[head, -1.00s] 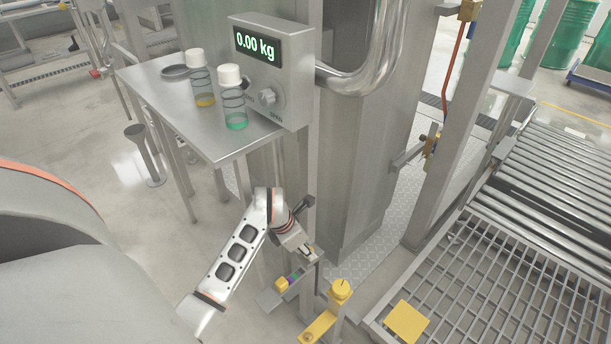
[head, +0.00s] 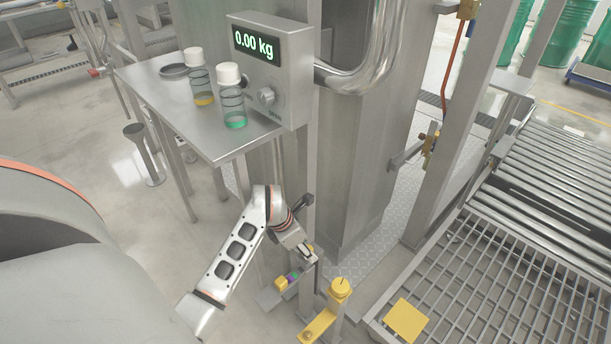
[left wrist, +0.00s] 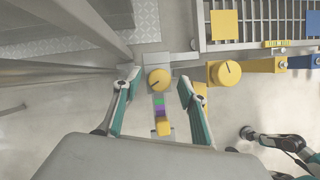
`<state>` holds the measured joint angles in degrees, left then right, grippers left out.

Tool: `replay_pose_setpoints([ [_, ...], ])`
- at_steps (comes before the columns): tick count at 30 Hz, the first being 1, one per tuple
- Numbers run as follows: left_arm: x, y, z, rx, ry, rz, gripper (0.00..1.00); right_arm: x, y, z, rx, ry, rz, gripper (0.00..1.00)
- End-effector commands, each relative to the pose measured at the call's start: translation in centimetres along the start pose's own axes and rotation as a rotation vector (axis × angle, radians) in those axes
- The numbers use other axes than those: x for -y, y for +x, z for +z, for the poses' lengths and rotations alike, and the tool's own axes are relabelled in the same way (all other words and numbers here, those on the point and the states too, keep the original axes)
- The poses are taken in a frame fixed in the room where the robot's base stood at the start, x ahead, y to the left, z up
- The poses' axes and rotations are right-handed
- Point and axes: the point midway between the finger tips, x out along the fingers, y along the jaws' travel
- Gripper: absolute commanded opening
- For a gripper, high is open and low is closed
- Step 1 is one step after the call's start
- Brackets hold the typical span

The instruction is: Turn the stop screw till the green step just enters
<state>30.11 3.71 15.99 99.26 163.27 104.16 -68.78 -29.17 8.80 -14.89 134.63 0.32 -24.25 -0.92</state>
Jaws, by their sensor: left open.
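The fingers are open, one on each side, with visible gaps. Below the knob is a stepped strip with a green step (left wrist: 159,101), a purple step (left wrist: 160,110) and a yellow block (left wrist: 164,127). In the head view my left gripper (head: 309,250) is above this strip, whose yellow block (head: 281,283) shows; the knob there is hidden. My right gripper (left wrist: 240,140) seems to show at the lower right of the wrist view, too small to read.
A second yellow knob (head: 340,288) stands on a post with a yellow arm (head: 318,325), right of my left gripper. A grating (head: 500,290) with a yellow plate (head: 406,321) lies further right. A steel column (head: 355,180) rises behind. The display (head: 256,44) reads 0.00 kg.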

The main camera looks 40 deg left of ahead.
Motion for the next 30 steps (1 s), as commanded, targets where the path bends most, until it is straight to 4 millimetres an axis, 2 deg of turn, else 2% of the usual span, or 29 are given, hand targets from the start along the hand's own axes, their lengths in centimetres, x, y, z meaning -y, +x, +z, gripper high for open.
replay_pose_setpoints([
  [9, -0.1, -4.7, 0.0, 0.0, 0.002, 0.003, 0.42, -0.1, 0.0, 0.0, 0.0, -0.003, 0.001, 0.0],
  [15, 0.0, -6.8, 0.0, -0.001, 0.001, 0.0, 0.42, -0.1, -0.1, 0.0, 0.0, -0.004, 0.001, 0.0],
  [30, 0.1, -7.2, 0.0, -0.001, 0.0, -0.001, 0.42, -0.2, -0.1, 0.0, 0.0, -0.005, 0.001, 0.0],
])
